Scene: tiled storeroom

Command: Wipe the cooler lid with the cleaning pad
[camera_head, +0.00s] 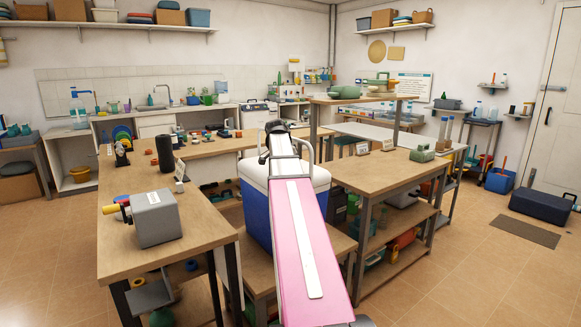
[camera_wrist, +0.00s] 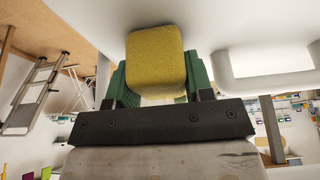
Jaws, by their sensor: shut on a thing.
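The cooler (camera_head: 257,213) has a blue body and a white lid (camera_head: 316,178), and it stands on a low wooden surface between two benches. My pink-covered arm reaches over its middle and hides part of the lid. My gripper (camera_wrist: 155,72) has green fingers and is shut on a yellow cleaning pad (camera_wrist: 155,55). In the wrist view the pad lies against the white lid surface (camera_wrist: 85,18); I cannot tell if it presses on it. A white handle (camera_wrist: 265,68) is right of the pad. The pad is hidden in the head view.
A wooden bench on the left holds a grey box (camera_head: 156,218) and a dark cylinder (camera_head: 165,153). A wooden bench on the right (camera_head: 385,176) has a raised shelf (camera_head: 365,98) close beside the cooler. Open tiled floor (camera_head: 470,255) lies at the right.

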